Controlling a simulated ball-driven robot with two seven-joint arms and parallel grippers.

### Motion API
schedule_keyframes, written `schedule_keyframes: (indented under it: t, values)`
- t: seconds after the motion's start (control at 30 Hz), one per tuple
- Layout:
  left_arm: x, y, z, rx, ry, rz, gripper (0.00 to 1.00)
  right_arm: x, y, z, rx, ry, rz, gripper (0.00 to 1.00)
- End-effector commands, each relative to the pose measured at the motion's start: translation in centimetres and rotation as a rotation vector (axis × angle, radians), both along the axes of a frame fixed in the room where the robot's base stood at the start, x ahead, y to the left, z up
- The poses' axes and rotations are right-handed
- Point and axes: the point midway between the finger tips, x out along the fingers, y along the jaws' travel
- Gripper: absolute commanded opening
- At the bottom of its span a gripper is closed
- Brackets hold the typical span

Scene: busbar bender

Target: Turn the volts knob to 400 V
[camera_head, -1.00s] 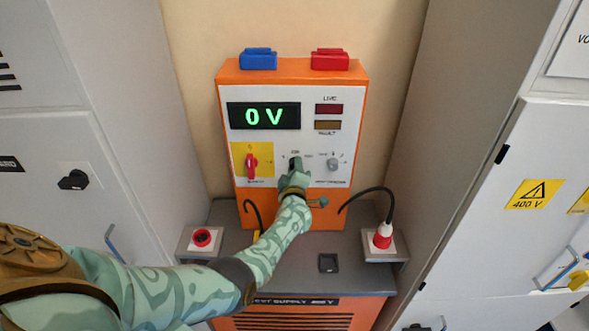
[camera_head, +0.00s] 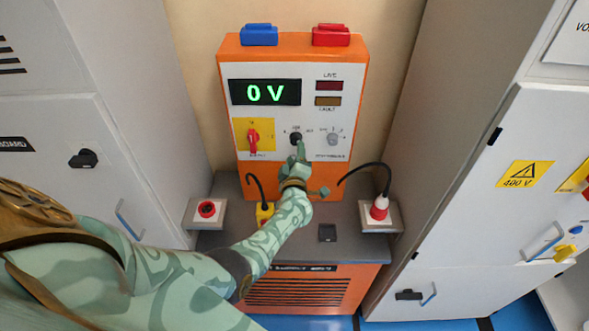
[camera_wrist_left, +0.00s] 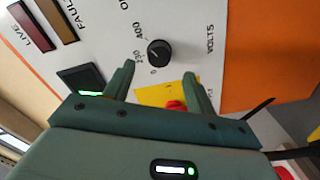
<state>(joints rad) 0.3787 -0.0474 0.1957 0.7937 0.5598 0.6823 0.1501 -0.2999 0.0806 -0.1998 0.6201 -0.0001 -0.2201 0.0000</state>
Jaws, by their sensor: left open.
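The black volts knob (camera_head: 296,139) is on the white panel of the orange supply unit (camera_head: 227,100). The green display (camera_head: 265,93) reads 0 V. My left gripper (camera_head: 301,152) is just below the knob and clear of it. In the left wrist view, the knob (camera_wrist_left: 158,52) is beyond the open, empty fingers (camera_wrist_left: 158,76), roughly centred between them. My right gripper is not in view.
A red switch on a yellow plate (camera_head: 270,135) is left of the knob, and a grey knob (camera_head: 332,139) is right of it. Tall cabinets (camera_head: 476,200) flank the unit.

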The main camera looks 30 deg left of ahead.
Motion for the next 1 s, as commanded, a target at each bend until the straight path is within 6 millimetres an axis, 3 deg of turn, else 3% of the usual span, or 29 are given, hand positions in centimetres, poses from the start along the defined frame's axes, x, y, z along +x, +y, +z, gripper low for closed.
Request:
schedule_keyframes:
  t: [0.03, 0.1, 0.4, 0.6, 1.0]
  values:
    - [-1.4, -0.8, 0.8, -0.001, 0.004, -0.001, 0.56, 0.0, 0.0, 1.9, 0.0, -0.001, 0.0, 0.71]
    - [-3.1, -1.9, 0.7, -0.001, 0.004, -0.001, 0.56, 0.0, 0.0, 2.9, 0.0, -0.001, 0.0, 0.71]
    - [-8.1, -5.0, 0.2, -0.001, 0.001, 0.0, 0.56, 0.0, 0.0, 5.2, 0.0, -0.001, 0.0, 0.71]
    - [-9.0, -5.5, 0.0, -0.001, -0.001, 0.0, 0.56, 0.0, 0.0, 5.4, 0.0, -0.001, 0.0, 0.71]
    - [-9.0, -5.5, 0.0, 0.0, 0.0, 0.0, 0.56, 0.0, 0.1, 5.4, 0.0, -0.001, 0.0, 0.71]
